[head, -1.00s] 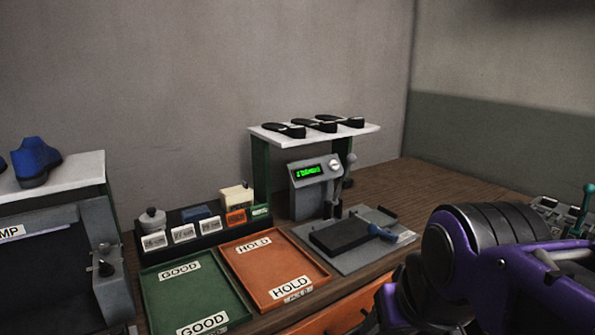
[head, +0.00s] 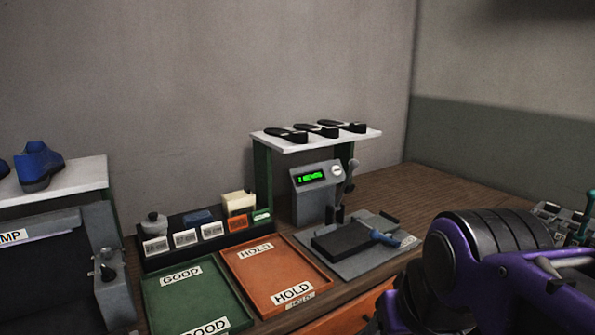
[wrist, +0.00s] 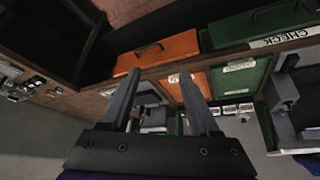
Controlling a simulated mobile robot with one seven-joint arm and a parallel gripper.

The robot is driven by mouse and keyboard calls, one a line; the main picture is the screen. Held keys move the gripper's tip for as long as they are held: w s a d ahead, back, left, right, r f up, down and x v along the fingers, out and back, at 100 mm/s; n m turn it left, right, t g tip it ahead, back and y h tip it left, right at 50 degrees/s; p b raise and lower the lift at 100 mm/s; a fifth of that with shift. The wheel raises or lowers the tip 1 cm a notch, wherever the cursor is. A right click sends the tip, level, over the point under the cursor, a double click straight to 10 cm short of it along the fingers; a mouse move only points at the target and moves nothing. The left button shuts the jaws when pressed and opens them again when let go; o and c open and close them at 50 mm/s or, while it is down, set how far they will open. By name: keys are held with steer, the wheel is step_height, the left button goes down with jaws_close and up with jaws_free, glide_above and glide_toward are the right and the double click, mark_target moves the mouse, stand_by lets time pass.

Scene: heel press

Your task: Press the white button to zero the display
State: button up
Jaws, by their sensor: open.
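The grey device with the green lit display (head: 312,177) stands on the bench below the white shelf in the head view. A round white button (head: 337,170) sits on its face, right of the display. The display's characters are too small to read surely. My gripper (wrist: 160,92) shows in the wrist view with its two fingers apart and nothing between them. It is out of sight in the head view, where only my purple and black arm shows at the lower right. I cannot make out the white button in the wrist view.
A lever (head: 351,175) stands right of the display. A grey plate (head: 385,252) with a black block and blue handle lies in front. The orange HOLD tray (head: 262,272) and green GOOD tray (head: 190,298) lie left. Dark soles rest on the white shelf (head: 290,145).

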jaws_close()
stand_by(1.5)
